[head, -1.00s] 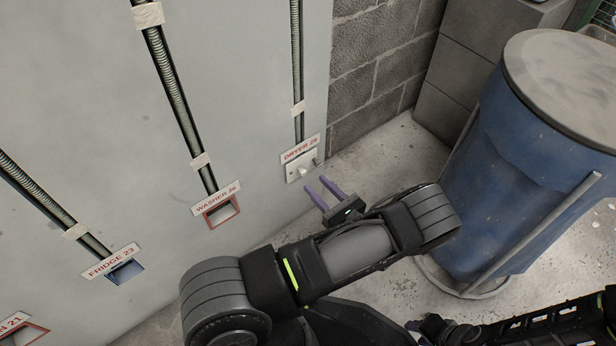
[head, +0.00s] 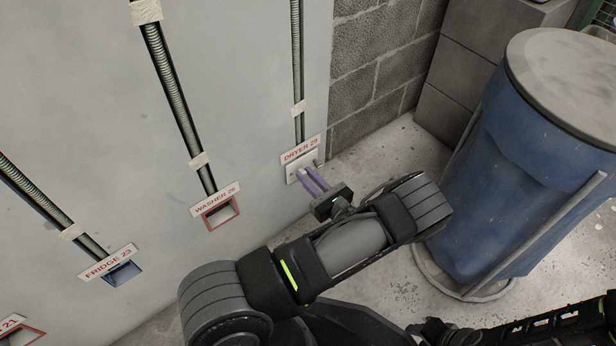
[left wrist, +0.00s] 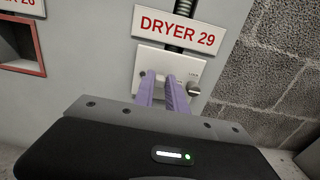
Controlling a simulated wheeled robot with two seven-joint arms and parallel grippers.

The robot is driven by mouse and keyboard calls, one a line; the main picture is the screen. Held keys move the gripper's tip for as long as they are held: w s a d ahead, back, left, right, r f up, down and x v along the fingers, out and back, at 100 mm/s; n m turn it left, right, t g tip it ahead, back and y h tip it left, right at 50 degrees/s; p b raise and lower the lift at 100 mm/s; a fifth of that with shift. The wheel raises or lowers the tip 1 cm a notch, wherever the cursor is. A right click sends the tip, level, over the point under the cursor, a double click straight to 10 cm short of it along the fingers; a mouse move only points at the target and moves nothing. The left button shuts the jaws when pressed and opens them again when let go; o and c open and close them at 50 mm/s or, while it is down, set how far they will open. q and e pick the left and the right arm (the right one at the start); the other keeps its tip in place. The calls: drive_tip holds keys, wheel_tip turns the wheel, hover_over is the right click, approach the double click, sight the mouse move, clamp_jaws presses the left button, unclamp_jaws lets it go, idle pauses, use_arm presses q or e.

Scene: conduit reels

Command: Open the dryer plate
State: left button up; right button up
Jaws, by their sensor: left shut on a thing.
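The dryer plate (head: 291,175) is a small pale plate low on the grey wall, under the red-lettered DRYER 29 label (head: 300,149). It shows larger in the left wrist view (left wrist: 147,61). A metal latch (left wrist: 193,88) sits at its right side, below small lettering. My left gripper (head: 306,176) has its two purple fingers at the plate, shut on the plate's small pale knob. In the left wrist view the fingertips (left wrist: 162,76) cover most of the knob. The plate looks flat against the wall.
A blue bin (head: 500,170) with a grey lid stands to the right. A block wall (head: 375,70) meets the panel just right of the plate. The red-framed WASHER 26 opening (head: 221,213) and the blue FRIDGE 23 opening (head: 124,272) are to the left.

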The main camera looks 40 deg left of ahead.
use_arm(q)
clamp_jaws()
idle(0.8)
use_arm(e)
drive_tip(key=shift+d, duration=0.15)
